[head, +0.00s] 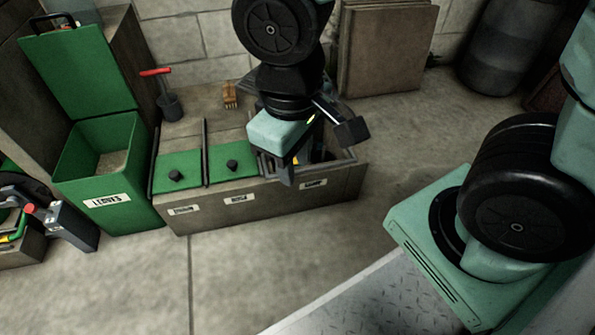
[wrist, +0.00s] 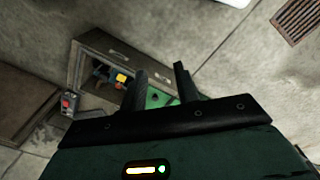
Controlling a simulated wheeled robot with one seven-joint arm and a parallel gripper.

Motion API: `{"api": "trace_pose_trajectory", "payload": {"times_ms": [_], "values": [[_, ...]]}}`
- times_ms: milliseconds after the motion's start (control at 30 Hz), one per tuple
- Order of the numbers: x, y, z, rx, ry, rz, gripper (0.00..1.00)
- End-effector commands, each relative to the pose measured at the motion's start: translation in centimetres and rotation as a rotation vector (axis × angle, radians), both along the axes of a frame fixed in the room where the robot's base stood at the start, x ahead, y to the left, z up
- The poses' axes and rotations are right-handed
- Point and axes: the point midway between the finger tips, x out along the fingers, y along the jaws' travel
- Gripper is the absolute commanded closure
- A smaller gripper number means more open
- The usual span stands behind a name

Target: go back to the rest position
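My gripper (head: 318,150) hangs over the right compartment of a long grey-brown bin box (head: 262,190) in the head view. Its two dark fingers are apart, with nothing seen between them. In the wrist view the fingers of my gripper (wrist: 160,85) also stand apart, and part of a green lid shows beyond them. The right compartment is uncovered, and blue and yellow items (wrist: 121,78) lie inside it. My arm hides part of this compartment in the head view.
Two green lids with black knobs (head: 232,165) cover the other compartments. A green bin labelled LEAVES (head: 150,205) stands open at left. Brown panels (head: 385,50) lean on the wall. The front floor is clear.

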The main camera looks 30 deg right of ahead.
Motion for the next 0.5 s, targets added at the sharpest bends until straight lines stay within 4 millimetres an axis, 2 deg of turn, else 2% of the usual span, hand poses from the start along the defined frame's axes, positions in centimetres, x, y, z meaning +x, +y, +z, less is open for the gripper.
{"api": "trace_pose_trajectory", "payload": {"times_ms": [100, 200, 500], "values": [[-2.6, 1.2, 1.1, 0.058, 0.012, 0.113, 0.69], [-3.7, 1.7, 1.5, 0.085, 0.018, 0.166, 0.69], [-4.0, 1.9, 1.6, 0.094, 0.021, 0.183, 0.69]]}}
